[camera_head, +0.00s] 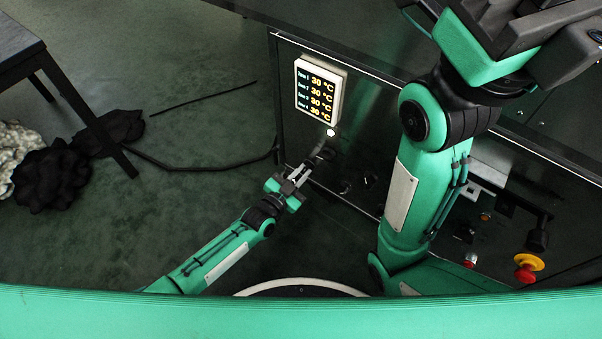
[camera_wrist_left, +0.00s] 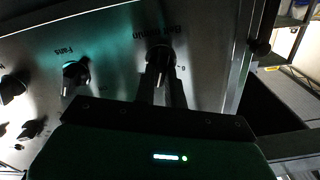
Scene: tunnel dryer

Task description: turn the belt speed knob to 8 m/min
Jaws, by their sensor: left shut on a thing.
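The belt speed knob (camera_wrist_left: 160,58) is black and round, on the metal control panel, with a label reading upside down in the left wrist view. My left gripper (camera_wrist_left: 161,88) is shut on this knob, with a finger on each side of it. In the head view my left gripper (camera_head: 311,165) reaches the dryer's front panel below the display; the knob there is dark and hard to make out. The knob's exact setting is too dark to read. My right arm rises on the right of the head view, and its gripper does not clearly show.
A Fans knob (camera_wrist_left: 75,73) sits beside the belt knob. A display (camera_head: 319,91) reads 30 °C for several zones. A red emergency stop (camera_head: 526,273) is at the lower right. A cable (camera_head: 205,168) and dark heaps (camera_head: 50,178) lie on the floor at left.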

